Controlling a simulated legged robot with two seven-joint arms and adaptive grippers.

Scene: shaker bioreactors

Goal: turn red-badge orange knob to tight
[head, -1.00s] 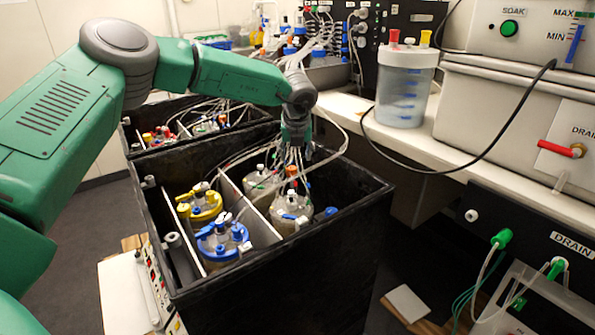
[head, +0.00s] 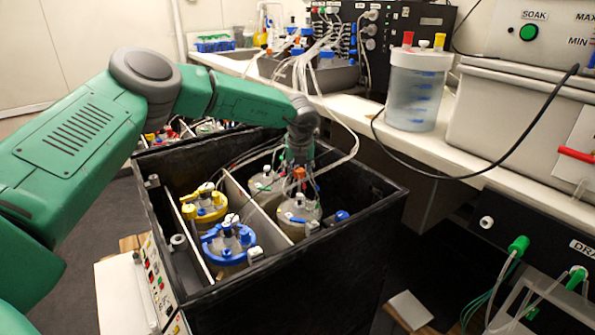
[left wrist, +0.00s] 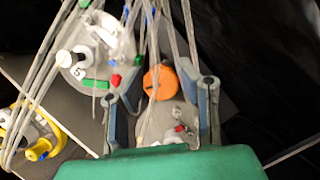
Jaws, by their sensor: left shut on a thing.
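The orange knob (head: 299,174) stands on top of a grey-lidded glass vessel (head: 298,212) in the right compartment of the black shaker box. In the left wrist view, the orange knob (left wrist: 160,80) lies between the two fingers of my left gripper (left wrist: 158,93). In the head view, my left gripper (head: 299,160) points down at the knob from above and is shut on it. Thin tubes cross in front and partly hide the contact. A small red mark (left wrist: 181,128) shows on the lid beside the knob. My right gripper is not in view.
Yellow-lidded (head: 205,206) and blue-lidded (head: 228,243) vessels stand in the left compartment, past a light divider (head: 250,212). Another grey-lidded vessel (head: 264,184) stands close by. Loose tubes (head: 343,150) drape around my gripper. A white bench (head: 440,155) runs behind the box.

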